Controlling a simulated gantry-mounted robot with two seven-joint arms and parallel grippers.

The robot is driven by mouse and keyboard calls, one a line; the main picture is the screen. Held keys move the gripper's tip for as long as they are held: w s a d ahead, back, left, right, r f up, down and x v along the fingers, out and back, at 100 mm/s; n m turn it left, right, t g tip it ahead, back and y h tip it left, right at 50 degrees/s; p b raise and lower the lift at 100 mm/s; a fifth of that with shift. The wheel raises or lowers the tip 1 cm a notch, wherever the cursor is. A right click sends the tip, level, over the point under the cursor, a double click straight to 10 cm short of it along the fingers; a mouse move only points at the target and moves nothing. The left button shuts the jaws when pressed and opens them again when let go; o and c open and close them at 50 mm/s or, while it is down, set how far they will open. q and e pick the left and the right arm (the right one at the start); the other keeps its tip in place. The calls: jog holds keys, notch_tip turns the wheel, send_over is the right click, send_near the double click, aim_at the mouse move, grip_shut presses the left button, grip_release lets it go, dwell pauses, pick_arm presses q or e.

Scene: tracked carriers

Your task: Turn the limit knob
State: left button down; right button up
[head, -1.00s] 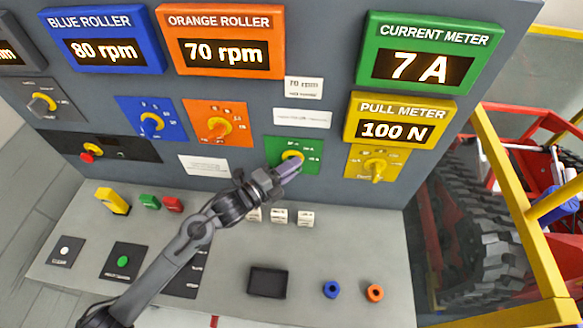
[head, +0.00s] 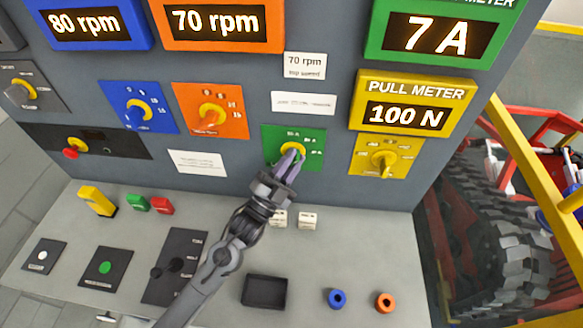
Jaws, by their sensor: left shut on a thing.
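I take this as the limit knob, though no such label is readable. My left gripper (head: 289,160) comes up from below, its purple fingers shut around the knob's handle. My right gripper is not in view.
Small white blocks (head: 307,220) stand on the desk below. A black tray (head: 264,291) and blue and orange rings lie nearer. A yellow frame (head: 530,170) and tracks stand at right.

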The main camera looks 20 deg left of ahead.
pick_arm(q)
jog(key=n+t+y+b, duration=0.1)
jog(key=n+y, duration=0.2)
jog(key=n, duration=0.1)
jog(key=n+t+y+b, duration=0.1)
jog(key=n+t+y, duration=0.1)
jog(key=n+y, duration=0.1)
jog(key=shift+f+n+t+b, duration=0.2)
jog(key=shift+n+t+b, duration=0.15)
jog(key=shift+n, duration=0.35)
jog(key=n+y+b, duration=0.1)
jog(key=n+y, duration=0.5)
jog(key=shift+r+n+y+b, duration=0.15)
jog(key=shift+n+y+b, duration=0.35)
jog(key=shift+n+y, duration=0.7)
jog(key=shift+n, duration=0.3)
jog(key=c, duration=1.2)
grip_release()
jog(key=shift+o, duration=0.2)
jog(key=s+d+p, duration=0.1)
jog(key=s+d, duration=0.2)
jog(key=s, duration=0.9)
jog(key=shift+s+d+f, duration=0.2)
jog(key=shift+f, duration=0.2)
